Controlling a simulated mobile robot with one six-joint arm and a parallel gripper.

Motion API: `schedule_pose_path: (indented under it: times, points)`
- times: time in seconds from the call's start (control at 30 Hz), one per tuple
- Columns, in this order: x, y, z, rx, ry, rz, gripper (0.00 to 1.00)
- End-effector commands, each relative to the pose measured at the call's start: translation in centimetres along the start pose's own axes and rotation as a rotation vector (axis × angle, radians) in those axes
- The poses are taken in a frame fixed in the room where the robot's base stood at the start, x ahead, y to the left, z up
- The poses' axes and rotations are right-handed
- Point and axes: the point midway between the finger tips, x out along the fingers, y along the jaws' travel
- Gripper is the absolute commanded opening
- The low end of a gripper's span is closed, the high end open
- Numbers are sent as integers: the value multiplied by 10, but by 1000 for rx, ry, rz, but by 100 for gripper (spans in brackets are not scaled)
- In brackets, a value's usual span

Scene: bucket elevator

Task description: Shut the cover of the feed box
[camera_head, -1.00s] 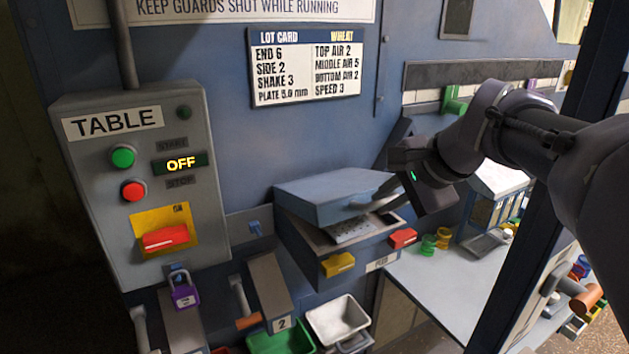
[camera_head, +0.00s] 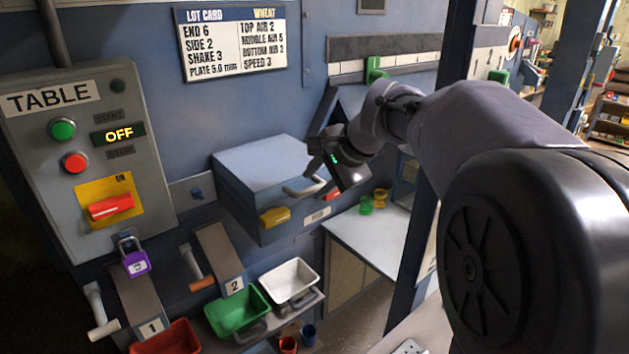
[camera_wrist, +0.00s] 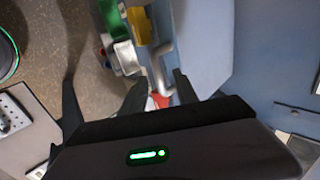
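The feed box (camera_head: 295,230) is a blue box on the machine wall, with a "FEED" label on its front. Its blue cover (camera_head: 262,160) lies down over it, and no opening shows between them. The cover's grey bar handle (camera_head: 304,187) is at its front edge; it also shows in the wrist view (camera_wrist: 160,70). My gripper (camera_head: 318,160) is just above and right of the handle. In the wrist view its fingers (camera_wrist: 157,92) are apart, with nothing held between them.
A white table (camera_head: 372,245) with green and yellow cups (camera_head: 380,198) stands right of the box. White (camera_head: 290,280) and green (camera_head: 238,310) bins are below. The TABLE control panel (camera_head: 85,150) reads OFF. A blue post (camera_head: 415,230) stands beside my arm.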

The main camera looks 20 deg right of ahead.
Motion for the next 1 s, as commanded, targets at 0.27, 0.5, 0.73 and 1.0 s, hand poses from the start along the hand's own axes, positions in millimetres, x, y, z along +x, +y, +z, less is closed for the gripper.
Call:
schedule_pose_path:
  times: [0.27, 0.5, 0.73, 1.0]
  points:
    - [-94, -4, -1, 1, 5, -4, 36]
    - [-150, -2, -1, 2, 4, -3, 36]
    - [-162, 0, 0, 0, 2, -2, 36]
    - [-158, 10, 22, -56, -5, 15, 36]
